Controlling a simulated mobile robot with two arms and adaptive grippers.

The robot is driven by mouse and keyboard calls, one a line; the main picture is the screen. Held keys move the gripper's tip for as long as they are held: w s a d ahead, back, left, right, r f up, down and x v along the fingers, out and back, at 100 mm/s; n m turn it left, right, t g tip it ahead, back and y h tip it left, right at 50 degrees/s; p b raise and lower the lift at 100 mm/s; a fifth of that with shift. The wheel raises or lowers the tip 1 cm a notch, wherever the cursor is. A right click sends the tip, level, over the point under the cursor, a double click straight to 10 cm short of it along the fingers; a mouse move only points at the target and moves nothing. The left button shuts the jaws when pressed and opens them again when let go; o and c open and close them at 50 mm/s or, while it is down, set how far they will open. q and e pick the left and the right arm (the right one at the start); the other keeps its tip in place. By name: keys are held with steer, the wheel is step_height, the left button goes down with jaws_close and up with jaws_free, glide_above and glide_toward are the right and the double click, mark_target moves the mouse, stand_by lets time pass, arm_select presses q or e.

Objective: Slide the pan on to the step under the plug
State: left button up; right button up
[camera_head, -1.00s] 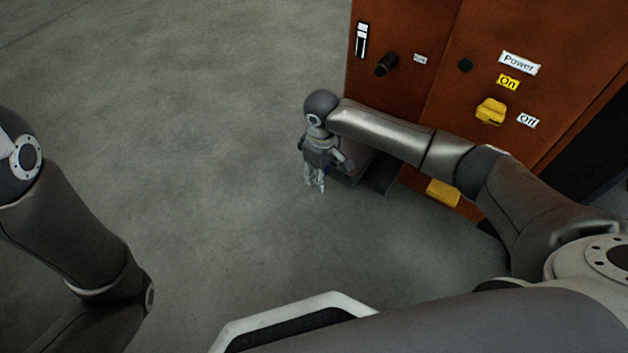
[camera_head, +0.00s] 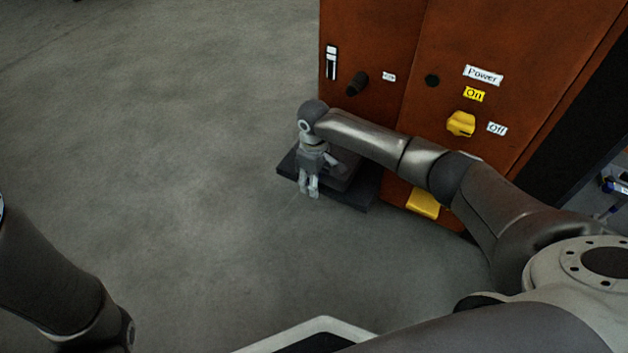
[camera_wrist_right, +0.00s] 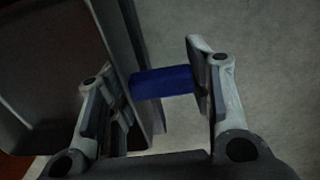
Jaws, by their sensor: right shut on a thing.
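My right gripper (camera_head: 309,192) is low beside the orange cabinet, pointing down. In the right wrist view it (camera_wrist_right: 165,84) is shut on the blue handle (camera_wrist_right: 163,83) of the dark pan (camera_wrist_right: 75,75). In the head view the dark grey pan (camera_head: 345,168) is partly hidden behind my gripper and forearm. It appears over the flat dark step (camera_head: 352,197) at the cabinet's foot; I cannot tell whether it touches it. A black, plug-like fitting (camera_head: 357,83) sticks out of the cabinet above. My left gripper is out of view.
The orange cabinet (camera_head: 370,35) carries a yellow power switch (camera_head: 460,124) with On and Off labels. A yellow block (camera_head: 423,203) sits low on its front. The grey floor (camera_head: 160,140) to the left is clear.

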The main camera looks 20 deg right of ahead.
steer(key=shift+f, duration=0.1)
stand_by(0.3)
steer(key=shift+f, duration=0.5)
steer(key=o, duration=1.5)
steer(key=shift+o, duration=0.2)
step_height(320, 180, up, 12)
steer(key=shift+s+a, duration=0.1)
steer(key=shift+a, duration=0.05)
